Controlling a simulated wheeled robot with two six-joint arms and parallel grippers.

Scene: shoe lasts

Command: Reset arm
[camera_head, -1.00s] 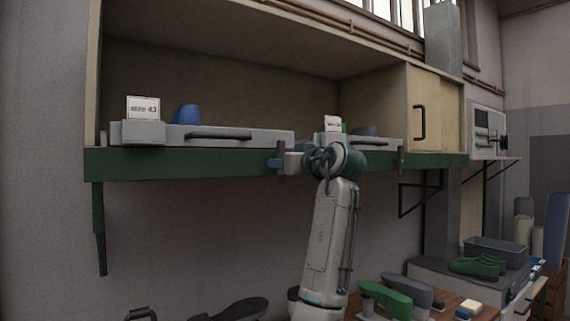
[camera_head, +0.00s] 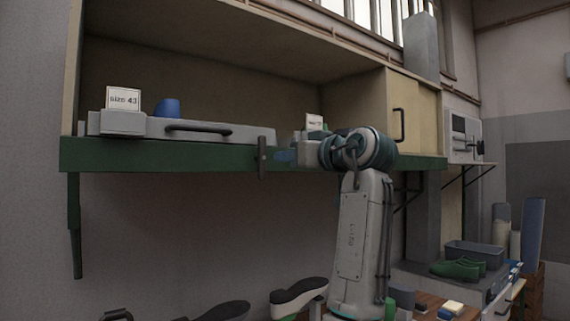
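My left arm rises from the bottom centre, in front of the shelf. My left gripper (camera_head: 286,155) points left at the height of the shelf's green front edge. A small blue part shows at its tip; its fingers are seen from the side, so I cannot tell whether they are open or shut. No object shows in it. My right gripper is not in view.
Below lie a white-soled last (camera_head: 300,293) and green shoes (camera_head: 458,268).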

